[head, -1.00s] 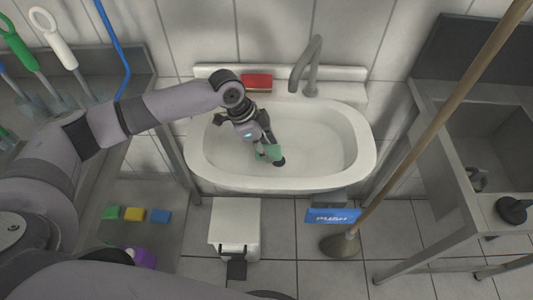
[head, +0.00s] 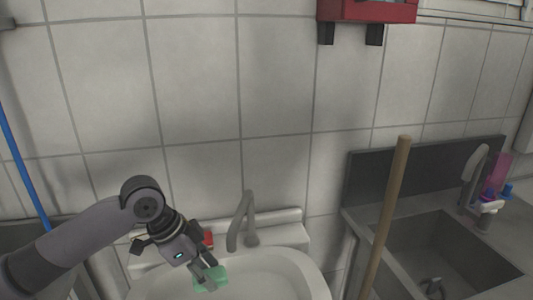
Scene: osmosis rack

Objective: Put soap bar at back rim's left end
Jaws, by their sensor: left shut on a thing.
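The green soap bar (head: 208,282) is between the fingertips of my left gripper (head: 211,272), which is shut on it. The gripper holds it over the basin of the white sink (head: 270,284); the gap between bar and basin cannot be told. The sink's back rim (head: 285,216) runs along the tiled wall, and its left part is largely hidden by my gripper and wrist. My right gripper is not in view.
A red block (head: 208,238) on the back rim shows only partly beside my gripper. The grey tap (head: 242,222) stands right of it. A wooden pole (head: 386,215) rises between this sink and the steel sink (head: 440,255).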

